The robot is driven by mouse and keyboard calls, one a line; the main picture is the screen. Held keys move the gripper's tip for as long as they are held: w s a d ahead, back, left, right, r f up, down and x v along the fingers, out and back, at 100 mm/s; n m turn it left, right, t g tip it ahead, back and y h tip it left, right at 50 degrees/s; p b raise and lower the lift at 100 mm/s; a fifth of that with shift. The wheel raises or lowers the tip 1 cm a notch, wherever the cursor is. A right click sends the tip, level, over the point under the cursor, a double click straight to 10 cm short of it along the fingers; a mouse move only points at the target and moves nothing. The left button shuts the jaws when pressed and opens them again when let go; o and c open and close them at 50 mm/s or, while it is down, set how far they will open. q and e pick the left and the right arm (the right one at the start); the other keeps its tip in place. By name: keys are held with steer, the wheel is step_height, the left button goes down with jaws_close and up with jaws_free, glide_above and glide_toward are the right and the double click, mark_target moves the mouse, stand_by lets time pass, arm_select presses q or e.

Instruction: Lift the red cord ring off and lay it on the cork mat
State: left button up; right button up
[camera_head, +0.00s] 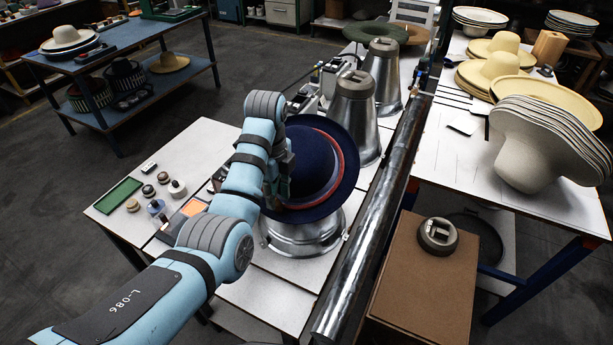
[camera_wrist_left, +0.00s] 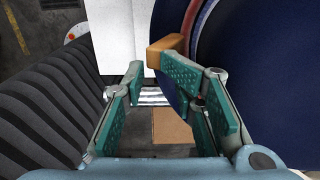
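The red cord ring (camera_head: 330,160) lies around the crown of a navy hat (camera_head: 347,187), which sits on a metal form (camera_head: 305,237). In the left wrist view the cord (camera_wrist_left: 207,14) runs along the hat (camera_wrist_left: 265,75) at the upper right. A tan block (camera_wrist_left: 163,48) shows by the cord, at the tip of the right-hand finger; I cannot tell whether they touch. I cannot clearly identify the cork mat. My right gripper is not in view.
Metal cones (camera_head: 352,118) stand behind the hat. A long dark rail (camera_head: 375,215) runs along its right. Small pots and a green tray (camera_head: 119,196) are on the left of the table. A brown-topped stand (camera_head: 408,300) holds a round metal piece (camera_head: 438,236).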

arm_select(q)
steer(key=shift+w+f, duration=0.1)
steer(key=shift+w, duration=0.2)
steer(key=shift+c, duration=1)
jaws_close()
steer(key=shift+r, duration=0.2)
